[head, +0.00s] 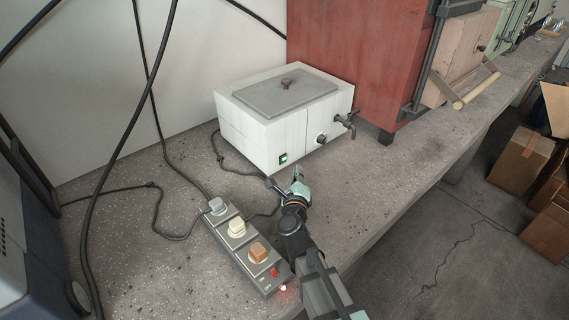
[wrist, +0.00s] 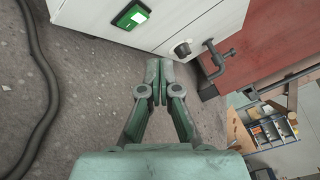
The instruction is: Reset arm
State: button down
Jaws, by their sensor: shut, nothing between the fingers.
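My gripper (wrist: 157,82) is shut and empty in the wrist view, its two green-grey fingers meeting at the tips. It points toward the front of a white box-shaped water bath (head: 262,138), which has a grey lid, a green lit switch (head: 283,158), a dark knob (head: 321,139) and a tap (head: 345,122). In the head view my gripper (head: 297,174) is just in front of the box's front face, over the bench. Whether the fingertips touch the box cannot be told. The switch also shows in the wrist view (wrist: 131,15).
A power strip (head: 243,247) with several plugs lies on the concrete bench (head: 145,262), left of my arm. Black cables run across the left side. A red cabinet (head: 352,62) stands behind the box at right. Cardboard boxes (head: 521,160) are on the floor at far right.

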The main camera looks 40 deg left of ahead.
jog(key=shift+s+d+r, duration=0.1)
jog(key=shift+s+d, duration=0.05)
jog(key=shift+d, duration=0.8)
